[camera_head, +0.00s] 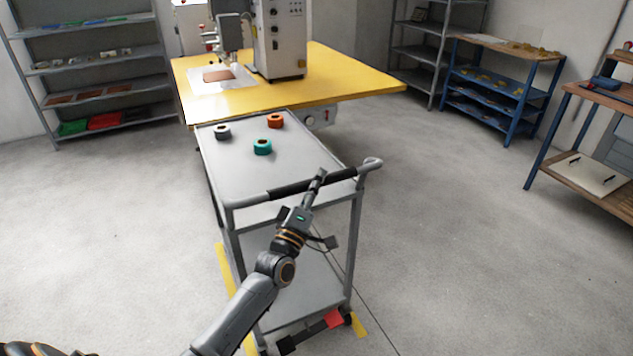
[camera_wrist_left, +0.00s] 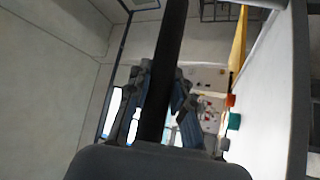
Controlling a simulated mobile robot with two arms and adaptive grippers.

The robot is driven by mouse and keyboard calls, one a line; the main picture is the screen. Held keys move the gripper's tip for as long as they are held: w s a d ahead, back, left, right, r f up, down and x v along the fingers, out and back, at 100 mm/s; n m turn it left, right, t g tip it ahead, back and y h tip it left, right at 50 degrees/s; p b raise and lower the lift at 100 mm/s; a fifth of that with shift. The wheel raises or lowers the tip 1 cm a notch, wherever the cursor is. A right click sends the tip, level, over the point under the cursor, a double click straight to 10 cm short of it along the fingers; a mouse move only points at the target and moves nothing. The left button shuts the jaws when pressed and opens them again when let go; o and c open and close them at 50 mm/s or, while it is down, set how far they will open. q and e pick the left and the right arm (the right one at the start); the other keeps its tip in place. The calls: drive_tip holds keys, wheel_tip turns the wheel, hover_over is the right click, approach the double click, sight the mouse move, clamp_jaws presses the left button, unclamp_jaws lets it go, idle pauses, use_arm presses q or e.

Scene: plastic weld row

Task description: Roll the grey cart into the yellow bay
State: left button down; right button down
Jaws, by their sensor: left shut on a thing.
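The grey cart (camera_head: 240,165) stands in the middle of the head view, its far end close against the yellow-topped table. My left gripper (camera_head: 318,180) is shut on the dark grip of the cart's push handle (camera_head: 290,188). In the left wrist view the fingers (camera_wrist_left: 168,100) sit around the dark handle bar (camera_wrist_left: 171,60). Yellow floor strips (camera_head: 224,265) show along the cart's left side, and a short yellow piece (camera_head: 358,325) shows by its near right wheel. The cart hides the rest of the marking. My right gripper is out of view.
Grey, teal (camera_head: 262,147) and orange (camera_head: 275,120) rolls sit on the cart top. The yellow table (camera_head: 345,80) carries a machine (camera_head: 279,40). Shelves (camera_head: 100,95) stand back left; a blue rack (camera_head: 500,90) and workbench (camera_head: 600,95) stand right. Floor at both sides is clear.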

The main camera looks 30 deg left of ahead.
use_arm(q)
drive_tip(key=shift+f, duration=0.15)
drive_tip(key=c, duration=1.1)
unclamp_jaws()
drive_tip(key=shift+c, duration=0.2)
drive_tip(key=shift+s, duration=0.1)
drive_tip(key=v, duration=1.1)
drive_tip(key=shift+s, duration=0.4)
drive_tip(key=shift+f, duration=0.2)
